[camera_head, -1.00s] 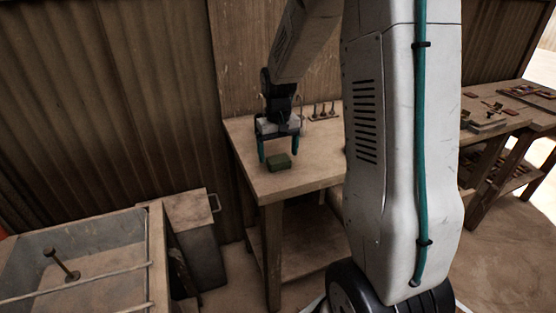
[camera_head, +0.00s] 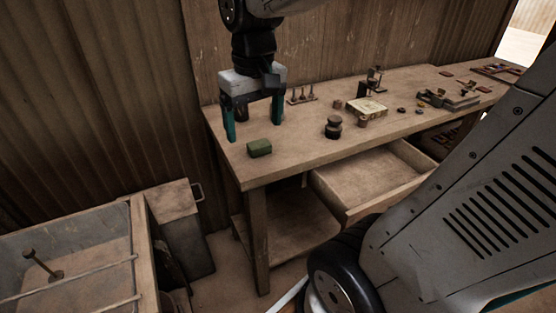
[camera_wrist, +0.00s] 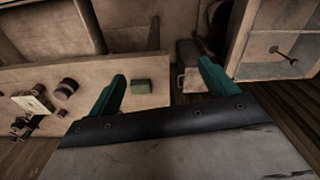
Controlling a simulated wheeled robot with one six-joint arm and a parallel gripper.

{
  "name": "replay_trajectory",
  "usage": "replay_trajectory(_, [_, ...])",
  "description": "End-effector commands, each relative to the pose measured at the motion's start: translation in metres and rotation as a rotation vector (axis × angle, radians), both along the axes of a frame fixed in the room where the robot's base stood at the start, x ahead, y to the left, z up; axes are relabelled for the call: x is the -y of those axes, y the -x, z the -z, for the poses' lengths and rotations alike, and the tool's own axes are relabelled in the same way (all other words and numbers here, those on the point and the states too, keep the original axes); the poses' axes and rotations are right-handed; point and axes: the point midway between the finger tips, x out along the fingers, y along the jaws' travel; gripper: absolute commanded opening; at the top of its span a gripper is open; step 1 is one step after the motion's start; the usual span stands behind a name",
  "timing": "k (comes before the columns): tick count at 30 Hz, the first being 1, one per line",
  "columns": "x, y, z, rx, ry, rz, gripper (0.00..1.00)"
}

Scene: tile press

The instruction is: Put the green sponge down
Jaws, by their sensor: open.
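The green sponge (camera_head: 259,148) lies on the wooden workbench (camera_head: 300,148) near its front left corner. It also shows in the wrist view (camera_wrist: 141,87), near the tip of one finger. My gripper (camera_head: 254,130) is open, with its two teal fingers spread apart. In the head view it hangs behind and above the sponge, with nothing between the fingers. In the wrist view my gripper (camera_wrist: 163,78) also shows empty. The sponge appears apart from the fingers.
A pulled-out drawer (camera_head: 375,180) juts from the bench front. A peg rack (camera_head: 302,98), dark round weights (camera_head: 333,127) and a pale box (camera_head: 367,107) stand on the bench. A metal-lined basin (camera_head: 85,240) and a bin (camera_head: 180,225) stand left. Bare bench top lies right of the sponge.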

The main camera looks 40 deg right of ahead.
Motion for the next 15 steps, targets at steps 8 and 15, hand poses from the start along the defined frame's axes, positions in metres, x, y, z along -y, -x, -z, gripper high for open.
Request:
replay_trajectory(8, [-0.04,0.098,0.004,0.043,0.003,-0.096,0.85])
replay_trajectory(15, [-0.046,0.122,0.011,0.05,0.003,-0.119,0.85])
